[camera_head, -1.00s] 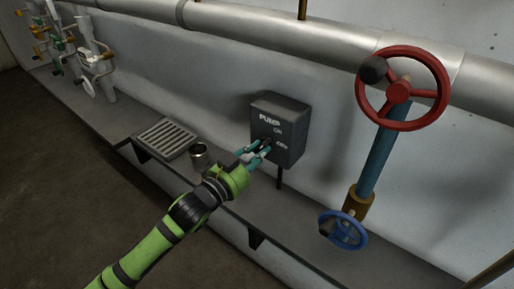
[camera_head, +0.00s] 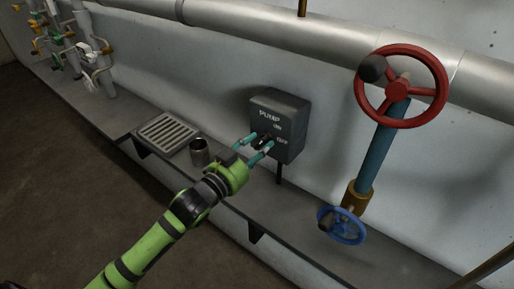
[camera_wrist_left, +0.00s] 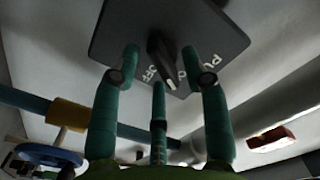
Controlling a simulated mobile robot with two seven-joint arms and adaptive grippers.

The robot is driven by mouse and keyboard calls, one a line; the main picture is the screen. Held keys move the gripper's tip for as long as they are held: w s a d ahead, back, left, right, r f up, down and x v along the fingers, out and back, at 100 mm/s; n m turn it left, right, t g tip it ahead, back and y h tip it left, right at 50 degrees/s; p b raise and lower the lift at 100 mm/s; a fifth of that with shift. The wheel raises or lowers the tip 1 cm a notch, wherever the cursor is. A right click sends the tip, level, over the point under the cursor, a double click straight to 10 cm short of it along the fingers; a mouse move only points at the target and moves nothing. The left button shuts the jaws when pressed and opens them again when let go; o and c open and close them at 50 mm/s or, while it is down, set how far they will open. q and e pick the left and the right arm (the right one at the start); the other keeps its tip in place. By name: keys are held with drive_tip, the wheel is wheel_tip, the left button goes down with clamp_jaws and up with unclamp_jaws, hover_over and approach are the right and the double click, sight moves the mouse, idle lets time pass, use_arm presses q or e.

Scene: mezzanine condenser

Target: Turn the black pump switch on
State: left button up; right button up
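The dark grey pump box (camera_head: 290,108) is mounted at the wall, with PUMP, ON and OFF lettering on its front. Its black switch (camera_head: 262,141) is partly covered by my fingers. The switch (camera_wrist_left: 160,46) shows larger in the left wrist view, as a narrow handle with a pale mark at one end; I cannot tell surely which label it points at. My left gripper (camera_head: 258,142) is open, its teal fingers spread on both sides of the switch. In the left wrist view gaps show between fingers and switch. My right gripper is out of view.
A red handwheel (camera_head: 401,86) and a blue handwheel (camera_head: 342,226) are on the right. Several valves (camera_head: 85,50) stand far left.

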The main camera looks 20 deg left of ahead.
use_arm(q)
drive_tip(key=v, duration=1.2)
idle(0.5)
drive_tip(key=s+a+f+n+g+y, duration=0.1)
drive_tip(key=a+f+n+g+y, duration=0.15)
drive_tip(key=f, duration=0.85)
drive_tip(key=s+a+f+n+g+y, duration=0.1)
drive_tip(key=a+f+g, duration=0.15)
drive_tip(key=f, duration=0.85)
drive_tip(key=s+a+f+n+g+y, duration=0.15)
drive_tip(key=a+f, duration=0.25)
drive_tip(key=f, duration=0.7)
drive_tip(key=s+d+f+n+g+y, duration=0.15)
drive_tip(key=s+f+g, duration=0.25)
drive_tip(key=s+f, duration=0.95)
drive_tip(key=s+d+f+g, duration=0.2)
drive_tip(key=s+f, duration=0.3)
drive_tip(key=s, duration=0.4)
drive_tip(key=s+d+f+g, duration=0.3)
drive_tip(key=s+f, duration=0.3)
drive_tip(key=s, duration=0.3)
drive_tip(key=shift+s+d+f+n, duration=0.15)
drive_tip(key=shift+s+d+n, duration=0.1)
drive_tip(key=shift+s+n, duration=0.15)
